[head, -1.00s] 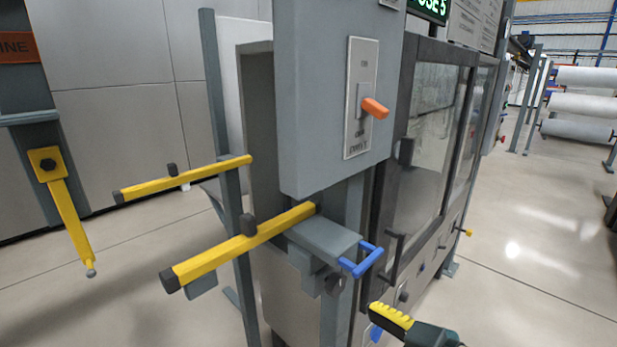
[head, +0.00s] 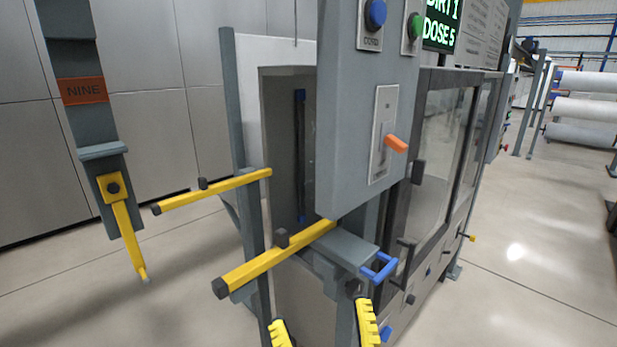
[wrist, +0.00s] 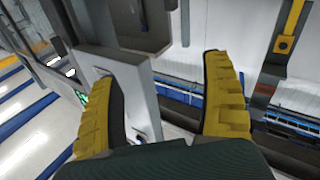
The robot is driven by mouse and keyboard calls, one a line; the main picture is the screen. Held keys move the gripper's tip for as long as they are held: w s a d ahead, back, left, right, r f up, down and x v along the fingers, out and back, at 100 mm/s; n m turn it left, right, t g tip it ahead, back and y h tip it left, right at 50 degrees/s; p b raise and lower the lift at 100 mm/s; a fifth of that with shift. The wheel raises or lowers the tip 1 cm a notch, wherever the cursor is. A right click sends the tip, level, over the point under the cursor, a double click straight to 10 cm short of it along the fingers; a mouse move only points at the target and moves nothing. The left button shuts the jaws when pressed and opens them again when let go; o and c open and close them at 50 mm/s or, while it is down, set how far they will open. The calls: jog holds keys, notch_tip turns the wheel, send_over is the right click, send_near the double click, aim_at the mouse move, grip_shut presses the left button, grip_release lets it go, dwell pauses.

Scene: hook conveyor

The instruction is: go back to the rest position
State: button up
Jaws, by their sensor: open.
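My gripper (head: 323,328) shows at the bottom middle of the head view, its two yellow ribbed fingers apart with nothing between them. It also shows in the wrist view (wrist: 165,100), open and empty. In the head view it is in front of and below the yellow bars and the blue handle (head: 380,268). It looks apart from them, though its depth is hard to judge. The lower parts of the fingers are cut off by the frame edge.
A grey control box (head: 350,170) with an orange lever (head: 396,144) stands in the middle. Two yellow bars (head: 275,260) (head: 215,190) with black ends stick out left. A yellow arm (head: 128,240) hangs from a grey post marked NINE. Open floor (head: 530,290) lies at right.

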jog(key=s+d+r+m+t+h, duration=0.4)
jog(key=s+d+r, duration=0.15)
jog(key=r, duration=0.25)
notch_tip(320, 180, up, 37)
jog(key=p, duration=3.8)
jog(key=shift+a, duration=0.2)
